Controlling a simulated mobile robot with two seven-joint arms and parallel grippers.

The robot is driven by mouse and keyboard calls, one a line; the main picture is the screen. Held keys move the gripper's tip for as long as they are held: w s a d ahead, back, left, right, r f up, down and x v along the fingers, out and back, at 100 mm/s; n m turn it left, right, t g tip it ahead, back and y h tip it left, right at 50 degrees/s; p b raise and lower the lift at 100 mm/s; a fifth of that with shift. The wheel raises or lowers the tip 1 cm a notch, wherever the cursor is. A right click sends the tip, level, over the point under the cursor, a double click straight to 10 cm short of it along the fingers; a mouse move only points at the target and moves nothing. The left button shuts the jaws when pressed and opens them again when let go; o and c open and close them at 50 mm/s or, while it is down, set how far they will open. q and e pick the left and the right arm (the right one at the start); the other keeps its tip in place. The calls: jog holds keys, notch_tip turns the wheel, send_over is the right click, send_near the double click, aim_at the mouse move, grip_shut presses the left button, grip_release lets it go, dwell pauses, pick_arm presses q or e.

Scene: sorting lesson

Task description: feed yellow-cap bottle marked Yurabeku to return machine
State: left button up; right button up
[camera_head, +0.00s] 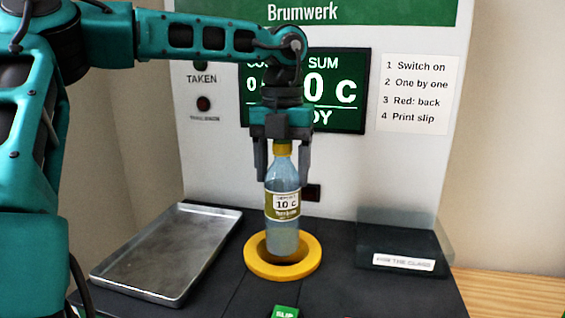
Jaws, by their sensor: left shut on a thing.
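A clear bottle (283,187) with a yellow cap (282,147) hangs upright from my left gripper (283,165). The gripper is shut on it at the cap and neck. Its olive and white label reads "10 c"; the smaller print below is too small to read surely. The bottle's base is over the yellow ring (253,258) of the return machine (340,170), within its outline; I cannot tell how deep it sits in the opening. My right gripper is not in view.
An empty metal tray (165,250) lies left of the ring. A dark, see-through bin (403,240) labelled "For the class" stands at the right. A green "Slip" button (285,312) is at the front. A printed instruction sheet (419,92) is on the panel.

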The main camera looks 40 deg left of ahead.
aim_at(283, 198)
pick_arm(q)
notch_tip(283, 198, down, 5)
jog(key=b, duration=0.3)
jog(key=shift+r, duration=0.2)
jog(key=shift+f, duration=0.3)
jog(key=shift+f+b, duration=0.45)
jog(key=shift+b, duration=0.05)
jog(key=o, duration=1.1)
jog(key=shift+r, duration=0.15)
